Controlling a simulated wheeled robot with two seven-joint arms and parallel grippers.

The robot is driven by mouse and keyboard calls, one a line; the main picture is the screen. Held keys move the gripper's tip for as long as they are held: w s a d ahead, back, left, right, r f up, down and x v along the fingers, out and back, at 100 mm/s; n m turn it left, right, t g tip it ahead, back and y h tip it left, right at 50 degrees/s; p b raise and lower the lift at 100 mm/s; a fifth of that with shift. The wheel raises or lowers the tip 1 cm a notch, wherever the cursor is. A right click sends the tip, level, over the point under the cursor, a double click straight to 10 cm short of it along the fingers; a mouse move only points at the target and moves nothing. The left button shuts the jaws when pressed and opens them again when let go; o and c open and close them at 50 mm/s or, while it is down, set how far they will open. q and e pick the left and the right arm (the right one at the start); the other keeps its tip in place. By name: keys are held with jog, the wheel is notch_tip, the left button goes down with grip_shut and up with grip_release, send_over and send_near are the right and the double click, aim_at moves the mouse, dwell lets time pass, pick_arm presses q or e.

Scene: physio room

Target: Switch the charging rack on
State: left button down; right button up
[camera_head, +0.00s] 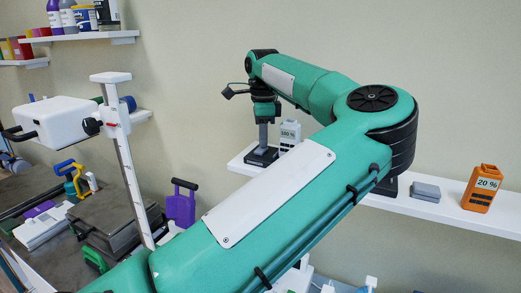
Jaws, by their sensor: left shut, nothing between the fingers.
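My left arm fills the middle of the view, and its gripper (263,138) points straight down at the left end of a white wall shelf (450,211). The gripper looks shut and empty. A low dark block (262,156) lies right under the fingertips; I cannot tell whether they touch it or whether it is part of the charging rack. A light grey battery (290,132) marked 100 % stands just right of the gripper. An orange battery (480,188) marked 20 % stands at the right of the shelf. My arm hides the shelf's middle. No switch is clearly visible. My right gripper is not in view.
A grey box (425,191) lies on the shelf left of the orange battery. At the left, a white device on a pole (70,122) rises beside a dark table with a grey case (112,216). Shelves with bottles (85,20) hang at upper left.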

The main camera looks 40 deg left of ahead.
pick_arm(q)
jog(key=shift+f, duration=0.2)
jog(key=shift+r, duration=0.15)
jog(key=shift+r+p, duration=0.4)
jog(key=shift+r, duration=0.2)
jog(key=shift+r+p, duration=1.5)
jog(key=shift+r, duration=1.3)
